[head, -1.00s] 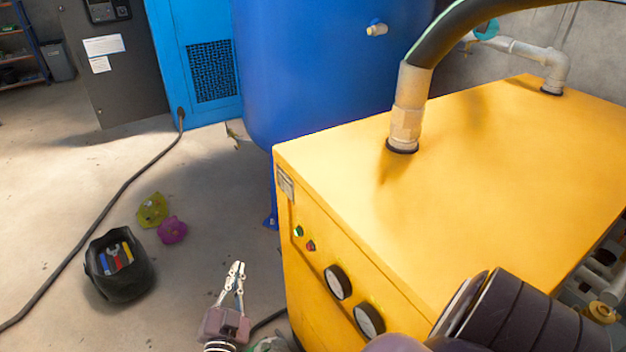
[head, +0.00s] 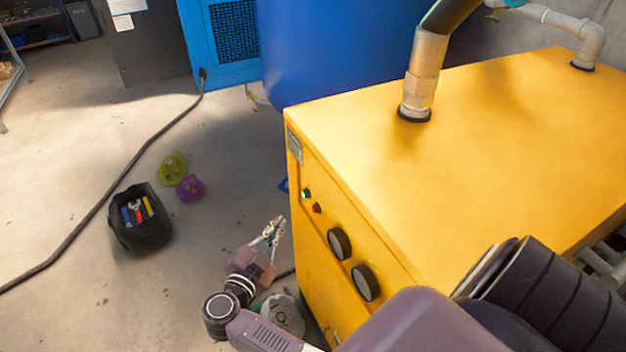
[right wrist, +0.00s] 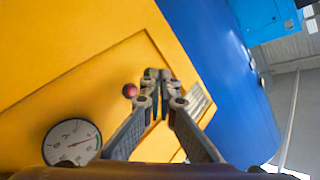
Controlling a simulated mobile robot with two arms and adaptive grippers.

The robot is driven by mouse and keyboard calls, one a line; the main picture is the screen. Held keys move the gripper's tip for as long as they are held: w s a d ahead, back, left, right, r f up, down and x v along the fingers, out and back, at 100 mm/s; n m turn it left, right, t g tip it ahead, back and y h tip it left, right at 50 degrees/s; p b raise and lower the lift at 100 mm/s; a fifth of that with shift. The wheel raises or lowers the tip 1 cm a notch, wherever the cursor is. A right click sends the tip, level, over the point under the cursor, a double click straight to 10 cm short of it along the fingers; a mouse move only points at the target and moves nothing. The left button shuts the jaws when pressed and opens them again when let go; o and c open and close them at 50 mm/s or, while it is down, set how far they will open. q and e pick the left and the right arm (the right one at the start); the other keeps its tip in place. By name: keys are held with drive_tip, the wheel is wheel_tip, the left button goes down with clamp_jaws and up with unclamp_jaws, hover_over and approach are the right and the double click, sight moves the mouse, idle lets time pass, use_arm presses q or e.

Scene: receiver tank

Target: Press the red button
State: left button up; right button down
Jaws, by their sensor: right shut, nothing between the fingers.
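The red button (head: 317,208) is on the front panel of the yellow machine (head: 465,130), just below and right of a green button (head: 306,193). My right gripper (head: 277,224) is shut and empty, to the left of the panel in the head view. In the right wrist view the red button (right wrist: 130,90) shows just left of the shut fingertips (right wrist: 158,76), with a gap between them in the picture. The green button is largely hidden behind the fingertips there. My left gripper is not in view.
Two round gauges, an upper one (head: 339,244) and a lower one (head: 365,282), sit below the buttons. A black tool bag (head: 140,218), a yellow-green item (head: 173,168) and a purple item (head: 190,188) lie on the floor. A blue tank (head: 330,50) stands behind the machine.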

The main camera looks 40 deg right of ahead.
sight(315, 209)
drive_tip(key=s+d+p, duration=0.1)
drive_tip(key=d, duration=0.5)
drive_tip(key=shift+s+p, duration=0.25)
drive_tip(key=shift+p, duration=0.1)
drive_tip(key=shift+d, duration=0.1)
idle(0.9)
drive_tip(key=shift+s+d+p, duration=0.1)
drive_tip(key=shift+d+p, duration=0.25)
drive_tip(key=shift+p, duration=0.05)
drive_tip(key=shift+s+d+p, duration=0.1)
drive_tip(key=shift+d+p, duration=0.3)
drive_tip(key=shift+d, duration=0.15)
idle(0.5)
drive_tip(key=shift+a, duration=0.15)
drive_tip(key=shift+w+a, duration=0.2)
drive_tip(key=shift+a, duration=0.55)
